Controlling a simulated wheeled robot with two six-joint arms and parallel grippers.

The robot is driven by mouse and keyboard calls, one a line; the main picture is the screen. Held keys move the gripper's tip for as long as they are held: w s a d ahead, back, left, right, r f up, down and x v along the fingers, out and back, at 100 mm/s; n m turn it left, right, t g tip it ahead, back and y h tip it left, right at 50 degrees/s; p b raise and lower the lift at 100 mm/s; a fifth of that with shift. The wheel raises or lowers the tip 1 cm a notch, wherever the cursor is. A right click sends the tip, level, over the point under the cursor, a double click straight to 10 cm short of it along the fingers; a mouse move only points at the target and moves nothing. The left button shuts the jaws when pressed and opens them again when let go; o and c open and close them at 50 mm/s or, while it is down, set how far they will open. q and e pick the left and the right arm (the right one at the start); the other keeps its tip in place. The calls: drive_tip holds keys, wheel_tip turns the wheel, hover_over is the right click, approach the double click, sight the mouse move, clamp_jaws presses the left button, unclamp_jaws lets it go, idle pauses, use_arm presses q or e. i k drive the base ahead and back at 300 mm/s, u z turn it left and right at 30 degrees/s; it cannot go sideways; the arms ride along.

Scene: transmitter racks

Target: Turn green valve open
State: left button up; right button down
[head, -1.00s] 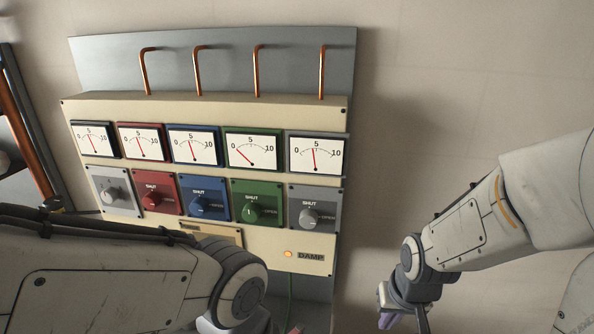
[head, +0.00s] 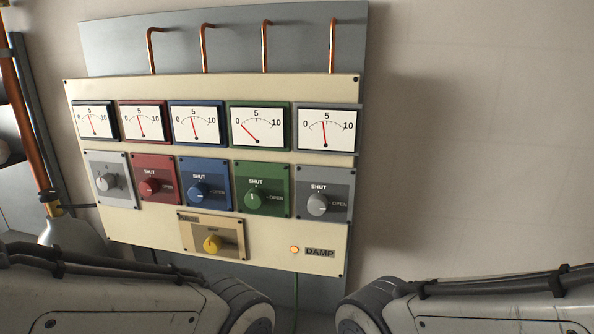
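The green valve (head: 252,198) is a round knob on a green plate in the lower row of the panel, marked SHUT at top and OPEN at right. Its pointer stands upright, toward SHUT. The green-framed gauge (head: 258,127) above it has its needle low, near 0. Both my arms show at the bottom of the head view, well below the knob. Both grippers are out of the picture, and nothing touches the valve.
The cream panel (head: 90,222) also holds grey, red (head: 152,185), blue (head: 202,190) and right grey (head: 318,205) knobs, a yellow knob (head: 212,244) below, and a lit orange DAMP lamp (head: 294,250). Copper pipes rise above. Bare wall is at right.

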sight(254, 199)
drive_tip(key=z, duration=2.55)
drive_tip(key=k, duration=0.85)
drive_tip(key=u, duration=1.7)
